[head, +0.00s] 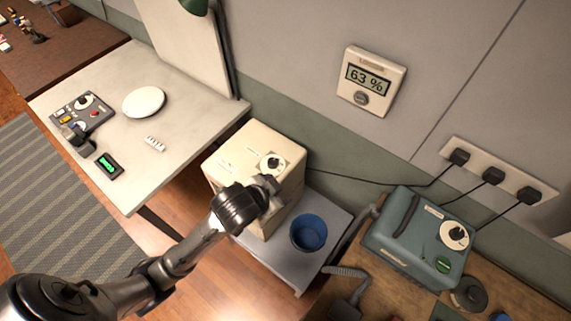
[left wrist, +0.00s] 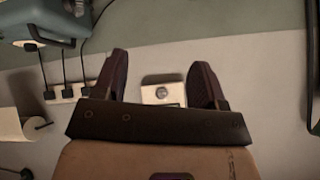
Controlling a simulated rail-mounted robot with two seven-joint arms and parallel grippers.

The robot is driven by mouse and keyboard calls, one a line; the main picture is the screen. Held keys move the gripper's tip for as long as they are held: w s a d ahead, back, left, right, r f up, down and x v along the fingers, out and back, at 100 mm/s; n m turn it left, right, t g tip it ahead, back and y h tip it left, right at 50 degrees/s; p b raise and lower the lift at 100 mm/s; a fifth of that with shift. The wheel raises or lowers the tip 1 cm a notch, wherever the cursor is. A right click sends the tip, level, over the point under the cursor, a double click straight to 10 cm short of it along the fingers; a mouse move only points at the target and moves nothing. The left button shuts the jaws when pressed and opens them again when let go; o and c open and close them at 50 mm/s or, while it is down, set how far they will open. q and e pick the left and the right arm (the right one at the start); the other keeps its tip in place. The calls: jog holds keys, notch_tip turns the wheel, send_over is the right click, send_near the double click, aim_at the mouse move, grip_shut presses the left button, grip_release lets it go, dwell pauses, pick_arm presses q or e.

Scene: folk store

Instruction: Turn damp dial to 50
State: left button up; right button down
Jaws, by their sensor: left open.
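A cream box (head: 235,146) stands on a grey stand and has a round white dial with a black knob (head: 271,163) on top. A wall display (head: 372,80) reads 63 % and has a round grey button below its screen. The lettering by the dial is too small to read. My left gripper (head: 272,186) is just in front of the dial, over the top of the cream box, and looks apart from the knob. In the left wrist view its two fingers (left wrist: 158,85) are spread and empty, with the wall display (left wrist: 162,92) beyond them. My right gripper is out of view.
A blue bucket (head: 309,233) stands on the grey stand (head: 285,273) right of the cream box. A blue-grey machine (head: 385,241) with its own white dial (head: 454,235) is further right. A power strip (head: 480,176) with black cords is on the wall. A white table (head: 187,113) is left.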

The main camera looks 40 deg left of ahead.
pick_arm(q)
jog(key=w+r+m+t+b, duration=0.1)
jog(key=w+r+m+b, duration=0.2)
jog(key=w, duration=0.7)
pick_arm(e)
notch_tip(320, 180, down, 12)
jog(key=b, duration=0.7)
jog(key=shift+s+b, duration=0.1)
jog(key=shift+b, duration=0.3)
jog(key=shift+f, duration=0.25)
jog(key=shift+b, duration=0.3)
pick_arm(q)
jog(key=n+g, duration=1)
jog(key=n, duration=0.6)
send_over(272, 161)
notch_tip(272, 161, down, 8)
jog(key=r, duration=0.1)
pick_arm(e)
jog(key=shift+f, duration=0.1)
pick_arm(q)
notch_tip(272, 161, down, 14)
jog(key=shift+r+b, duration=0.1)
jog(key=shift+b, duration=1)
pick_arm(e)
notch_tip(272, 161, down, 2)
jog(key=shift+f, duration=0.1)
